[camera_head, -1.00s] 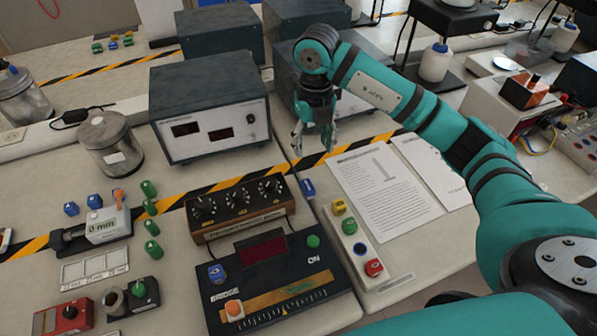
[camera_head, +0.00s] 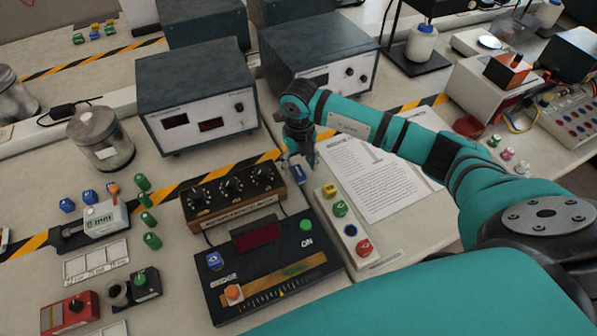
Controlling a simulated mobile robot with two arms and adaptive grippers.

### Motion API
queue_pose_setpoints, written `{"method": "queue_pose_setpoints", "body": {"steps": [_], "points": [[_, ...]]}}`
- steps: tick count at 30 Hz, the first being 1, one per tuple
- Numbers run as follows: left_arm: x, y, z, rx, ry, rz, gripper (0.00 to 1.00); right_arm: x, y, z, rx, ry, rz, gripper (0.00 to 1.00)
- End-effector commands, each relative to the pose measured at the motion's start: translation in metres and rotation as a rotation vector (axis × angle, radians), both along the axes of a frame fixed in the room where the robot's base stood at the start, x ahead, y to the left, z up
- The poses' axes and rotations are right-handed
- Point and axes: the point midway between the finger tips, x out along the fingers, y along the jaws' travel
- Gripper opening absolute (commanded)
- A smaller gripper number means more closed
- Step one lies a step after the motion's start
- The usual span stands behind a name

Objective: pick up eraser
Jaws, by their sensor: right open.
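A small blue block (camera_head: 298,174), which looks like the eraser, lies on the table between the dial box and the printed sheet. My right gripper (camera_head: 300,163) points down at it with its fingers open. The fingertips are close to the block's far end, one toward each side. I cannot tell whether they touch it. Part of the block is hidden by the gripper. My left gripper is out of view.
A brown dial box (camera_head: 233,193) stands left of the block. A strip with coloured knobs (camera_head: 344,226) lies in front, and a printed sheet (camera_head: 375,180) to the right. A grey instrument (camera_head: 196,95) stands behind at left.

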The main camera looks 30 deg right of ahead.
Motion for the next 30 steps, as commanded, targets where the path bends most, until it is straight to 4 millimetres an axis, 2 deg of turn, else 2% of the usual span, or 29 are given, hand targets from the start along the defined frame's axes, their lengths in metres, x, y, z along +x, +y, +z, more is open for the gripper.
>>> {"method": "queue_pose_setpoints", "body": {"steps": [3,7,16,28,30], "points": [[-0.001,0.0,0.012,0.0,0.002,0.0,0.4,0.001,0.001,-0.017,0.0,0.006,-0.001,0.53],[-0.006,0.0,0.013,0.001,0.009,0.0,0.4,0.002,0.001,-0.035,0.0,0.004,-0.001,0.53],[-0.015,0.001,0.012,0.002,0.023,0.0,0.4,0.003,0.001,-0.041,-0.001,0.001,0.0,0.53],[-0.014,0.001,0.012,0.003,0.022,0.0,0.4,0.002,0.001,-0.041,-0.001,0.001,0.0,0.02],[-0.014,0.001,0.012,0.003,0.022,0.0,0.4,0.003,0.001,-0.04,0.0,0.001,0.0,0.0]]}}
